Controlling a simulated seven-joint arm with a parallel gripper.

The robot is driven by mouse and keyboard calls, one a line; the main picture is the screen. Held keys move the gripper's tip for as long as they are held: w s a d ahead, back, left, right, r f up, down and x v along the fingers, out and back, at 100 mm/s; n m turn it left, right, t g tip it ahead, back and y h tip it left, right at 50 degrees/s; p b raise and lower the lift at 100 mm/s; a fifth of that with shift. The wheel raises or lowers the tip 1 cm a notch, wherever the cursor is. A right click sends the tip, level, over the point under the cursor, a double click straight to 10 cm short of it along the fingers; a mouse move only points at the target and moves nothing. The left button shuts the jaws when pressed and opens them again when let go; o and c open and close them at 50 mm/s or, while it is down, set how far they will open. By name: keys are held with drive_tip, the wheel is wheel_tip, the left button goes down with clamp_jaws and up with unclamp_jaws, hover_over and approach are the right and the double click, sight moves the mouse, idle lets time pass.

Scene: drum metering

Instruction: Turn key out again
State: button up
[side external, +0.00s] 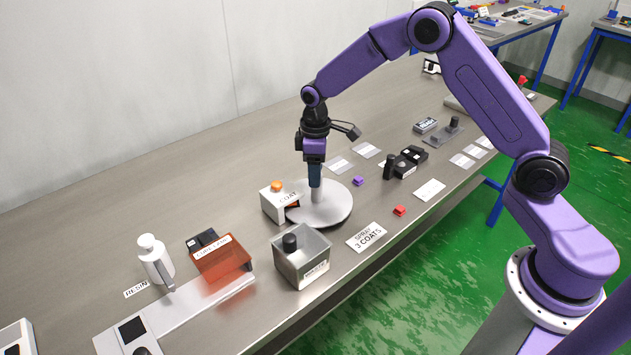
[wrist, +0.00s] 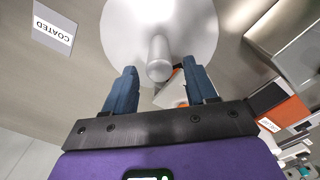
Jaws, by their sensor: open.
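A round pale grey disc (side external: 325,210) lies on the bench, with an upright grey post (side external: 318,195) at its middle. The wrist view also shows the disc (wrist: 165,22) and the post (wrist: 159,58). My gripper (side external: 314,187) points down over the post. In the wrist view its two blue fingers (wrist: 160,70) are apart, and the post's rounded end appears between the fingertips; I cannot tell if either touches it. A white box labelled COAT (side external: 272,205) with an orange button (side external: 277,186) stands at the disc's left edge. I cannot make out which thing is the key.
An orange cover (side external: 222,261) and a white resin bottle (side external: 154,262) stand left. A purple block (side external: 358,181) and black devices (side external: 410,158) lie right. The back left bench is clear.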

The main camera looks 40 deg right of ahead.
drive_tip(key=shift+f, duration=2)
clamp_jaws()
